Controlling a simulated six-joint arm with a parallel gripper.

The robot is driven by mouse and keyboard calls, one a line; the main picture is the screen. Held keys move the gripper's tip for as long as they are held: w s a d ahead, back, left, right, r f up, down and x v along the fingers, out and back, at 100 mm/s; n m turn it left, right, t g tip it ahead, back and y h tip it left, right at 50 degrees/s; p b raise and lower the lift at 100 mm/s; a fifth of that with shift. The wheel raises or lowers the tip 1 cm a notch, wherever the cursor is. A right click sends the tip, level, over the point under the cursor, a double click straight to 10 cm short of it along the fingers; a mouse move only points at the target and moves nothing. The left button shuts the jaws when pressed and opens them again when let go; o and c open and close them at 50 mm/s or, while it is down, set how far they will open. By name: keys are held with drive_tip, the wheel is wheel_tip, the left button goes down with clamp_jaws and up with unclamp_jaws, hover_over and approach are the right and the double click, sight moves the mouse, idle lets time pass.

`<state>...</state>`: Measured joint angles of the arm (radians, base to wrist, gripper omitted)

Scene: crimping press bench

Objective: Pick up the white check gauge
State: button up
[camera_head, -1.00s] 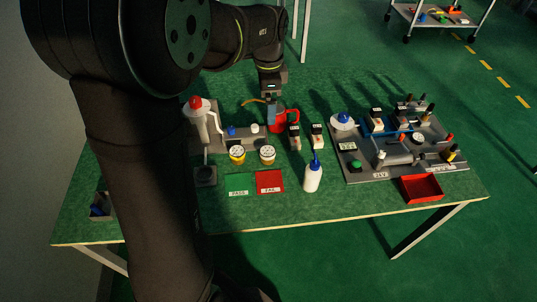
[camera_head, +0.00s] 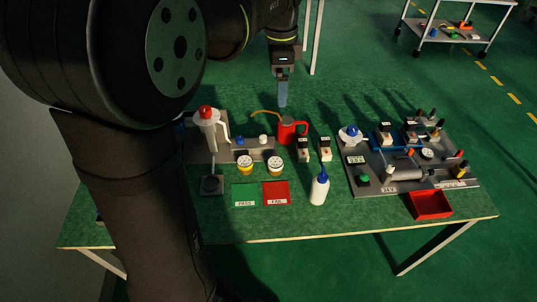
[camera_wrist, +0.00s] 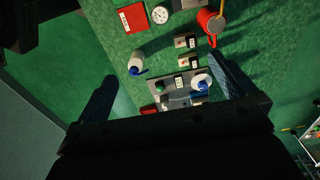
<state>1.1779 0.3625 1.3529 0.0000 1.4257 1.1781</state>
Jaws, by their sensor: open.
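A small white cylinder (camera_head: 263,139), which looks like the white check gauge, stands on a grey block (camera_head: 258,152) beside a small blue piece (camera_head: 240,142). It is too small to make out in detail. My gripper (camera_head: 283,104) hangs above the bench, behind and a little right of the white cylinder, near the red jug, and well apart from the cylinder. In the wrist view my gripper (camera_wrist: 163,88) has its two fingers wide apart with nothing held between them. I cannot find the white cylinder in the wrist view.
A red jug (camera_head: 287,131) stands close right of the white cylinder. A lever press (camera_head: 208,130) stands left. A crowded panel (camera_head: 395,185) fills the right.

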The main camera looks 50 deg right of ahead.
drive_tip(key=shift+r, duration=0.15)
drive_tip(key=c, duration=0.9)
drive_tip(key=n, duration=0.8)
approach(275, 163)
drive_tip(key=f, duration=0.5)
drive_tip(key=shift+w, duration=0.2)
drive_tip(key=shift+s+f, duration=0.1)
drive_tip(key=shift+f, duration=3.05)
